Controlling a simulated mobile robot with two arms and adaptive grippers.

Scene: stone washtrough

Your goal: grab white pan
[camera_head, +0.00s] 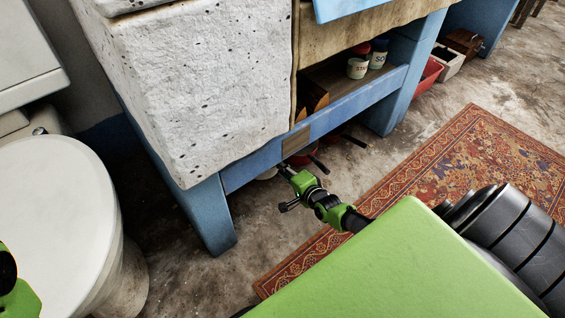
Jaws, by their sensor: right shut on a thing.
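My right gripper (285,170) reaches low under the blue bench of the stone trough. It is shut on the white pan (268,174), of which only a small pale part shows beside the fingers. The bench edge hides most of the pan, and the exact place of the grip is too small to make out. A green and black part of my left arm shows at the lower left edge; its gripper is out of the picture.
Reddish pans (302,158) with dark handles lie under the bench, just right of my gripper. The blue bench leg (208,215) stands close on the left, near a white toilet (55,225). A patterned rug (480,150) covers the floor at right. Jars (357,68) stand on the shelf.

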